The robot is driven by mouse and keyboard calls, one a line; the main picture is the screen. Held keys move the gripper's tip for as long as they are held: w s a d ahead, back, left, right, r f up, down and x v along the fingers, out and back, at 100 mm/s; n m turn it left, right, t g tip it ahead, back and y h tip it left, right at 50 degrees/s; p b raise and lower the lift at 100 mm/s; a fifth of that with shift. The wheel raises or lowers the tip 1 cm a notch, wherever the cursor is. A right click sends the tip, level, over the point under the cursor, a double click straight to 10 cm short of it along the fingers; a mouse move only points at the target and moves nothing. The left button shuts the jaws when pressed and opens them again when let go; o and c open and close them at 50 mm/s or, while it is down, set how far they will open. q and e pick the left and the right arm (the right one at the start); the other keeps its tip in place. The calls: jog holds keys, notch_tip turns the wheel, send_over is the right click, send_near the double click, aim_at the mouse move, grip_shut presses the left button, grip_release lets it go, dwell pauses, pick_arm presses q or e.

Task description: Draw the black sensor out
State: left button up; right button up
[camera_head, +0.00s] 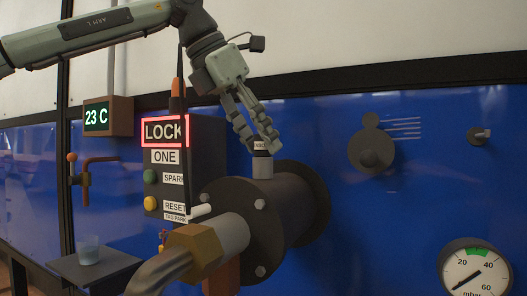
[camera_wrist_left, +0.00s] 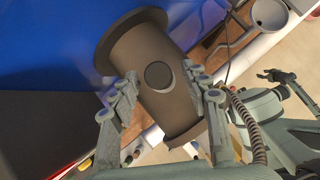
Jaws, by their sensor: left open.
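The black sensor (camera_head: 262,148) stands upright in a short grey neck (camera_head: 262,168) on top of the dark flanged pipe housing (camera_head: 300,200). Part of a pale label shows on it. My left gripper (camera_head: 258,136) reaches down from above with its fingers close around the sensor's top. In the left wrist view the sensor is a dark round top (camera_wrist_left: 158,75) between the two spread fingers of my left gripper (camera_wrist_left: 163,80). The fingers are open with a gap on each side. My right gripper (camera_wrist_left: 277,76) shows at the right of that view; its jaws are unclear.
A lock box (camera_head: 175,165) with a lit red LOCK frame and buttons stands left of the housing. A brass nut (camera_head: 195,250) and pipe lie in front. A shelf (camera_head: 95,270) with a cup (camera_head: 88,250) is lower left. A gauge (camera_head: 475,270) is lower right.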

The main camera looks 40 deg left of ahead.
pick_arm(q)
jog(key=shift+f, duration=0.1)
jog(key=shift+c, duration=0.6)
jog(key=shift+w, duration=0.1)
grip_shut()
